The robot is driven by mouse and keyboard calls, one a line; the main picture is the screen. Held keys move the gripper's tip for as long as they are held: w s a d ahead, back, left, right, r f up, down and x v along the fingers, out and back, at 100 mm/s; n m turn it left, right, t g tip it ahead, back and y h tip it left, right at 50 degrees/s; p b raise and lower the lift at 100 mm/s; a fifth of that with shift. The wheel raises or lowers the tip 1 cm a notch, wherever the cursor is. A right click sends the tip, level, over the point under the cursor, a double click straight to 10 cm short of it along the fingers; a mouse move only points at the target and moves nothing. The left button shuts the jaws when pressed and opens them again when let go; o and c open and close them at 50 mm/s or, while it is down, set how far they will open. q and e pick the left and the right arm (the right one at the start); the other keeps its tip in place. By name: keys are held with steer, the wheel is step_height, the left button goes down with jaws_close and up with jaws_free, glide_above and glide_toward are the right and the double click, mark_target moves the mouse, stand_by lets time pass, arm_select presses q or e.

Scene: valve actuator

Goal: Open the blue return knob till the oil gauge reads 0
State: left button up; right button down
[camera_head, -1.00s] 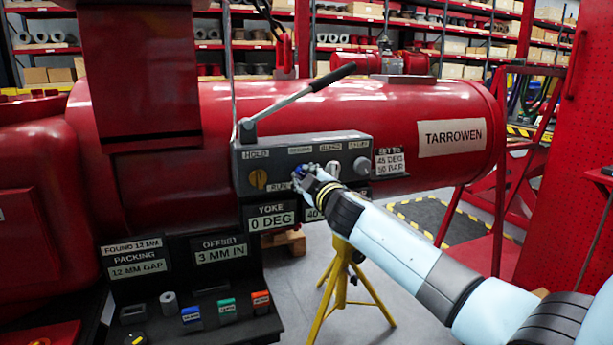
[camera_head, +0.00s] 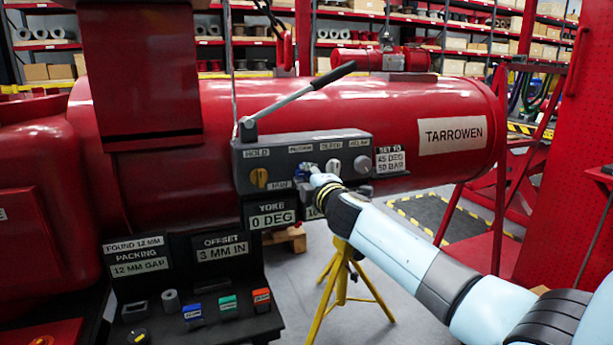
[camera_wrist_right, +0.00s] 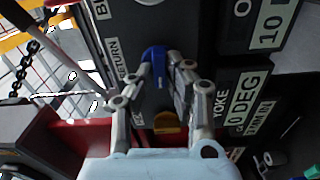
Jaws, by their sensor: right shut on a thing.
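The dark control box (camera_head: 283,185) hangs on the red tank. The blue return knob (camera_wrist_right: 155,62) is between the fingertips of my right gripper (camera_wrist_right: 160,68), beside its RETURN label (camera_wrist_right: 118,58). The gripper is shut on it. In the head view my right gripper (camera_head: 308,173) covers most of the knob. A display plate (camera_wrist_right: 268,30) in the wrist view shows 10; in the head view it is partly hidden behind my arm, and its name is not readable. The yoke plate (camera_head: 271,216) reads 0 DEG. My left gripper is not in view.
A yellow knob (camera_head: 259,178) is left of the blue one, under the HOLD label. Two pale knobs (camera_head: 333,167) (camera_head: 362,164) are to its right. A long lever (camera_head: 305,92) rises above the box. A shelf with coloured blocks (camera_head: 228,305) is below left.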

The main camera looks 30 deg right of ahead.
steer(key=shift+f, duration=0.1)
steer(key=c, duration=1.3)
jaws_free()
steer(key=v, duration=1.2)
steer(key=shift+a, duration=0.1)
